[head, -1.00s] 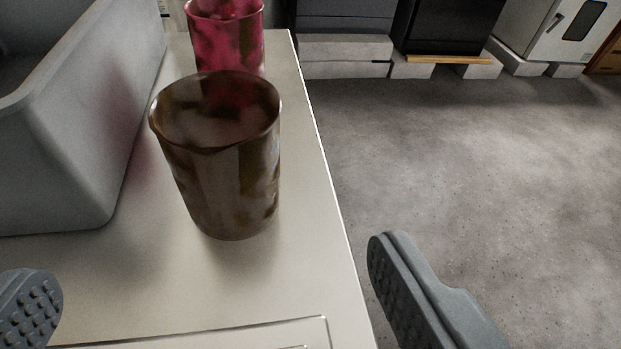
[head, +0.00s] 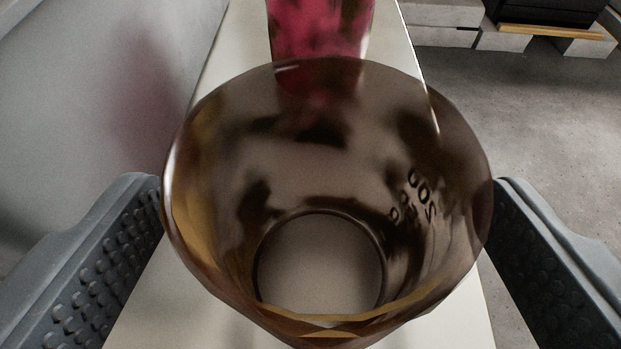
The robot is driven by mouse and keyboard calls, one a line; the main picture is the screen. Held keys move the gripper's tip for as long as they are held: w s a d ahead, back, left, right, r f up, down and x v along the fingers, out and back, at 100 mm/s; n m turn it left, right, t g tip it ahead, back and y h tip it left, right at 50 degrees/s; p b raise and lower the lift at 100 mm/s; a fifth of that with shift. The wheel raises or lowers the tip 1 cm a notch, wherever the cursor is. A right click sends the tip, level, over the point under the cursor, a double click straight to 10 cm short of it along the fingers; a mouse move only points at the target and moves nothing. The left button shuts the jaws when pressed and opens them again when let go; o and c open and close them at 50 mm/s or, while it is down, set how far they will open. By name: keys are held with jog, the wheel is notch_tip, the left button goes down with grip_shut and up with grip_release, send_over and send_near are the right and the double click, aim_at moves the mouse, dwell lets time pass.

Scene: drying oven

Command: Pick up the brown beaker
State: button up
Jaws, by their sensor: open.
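The brown beaker (head: 330,185) is a see-through brown glass with dark graduation marks on its right wall. It stands upright on the pale counter and fills the middle of the head view, so I look down into it. My gripper (head: 328,210) is open, with one grey studded finger on the left of the beaker and one on the right. The fingertips show close to the beaker's rim on both sides. I cannot tell whether either finger touches the glass.
A red beaker (head: 318,28) stands just behind the brown one. The counter's right edge drops to the grey floor (head: 540,120). Concrete blocks (head: 440,14) lie at the back right.

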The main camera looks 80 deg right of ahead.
aim_at(323, 201)
jog(key=x, duration=0.2)
jog(key=shift+d+f+b, duration=0.15)
jog(key=shift+d+b, duration=0.1)
jog(key=shift+b, duration=0.05)
jog(key=shift+c, duration=0.4)
jog(key=c, duration=1)
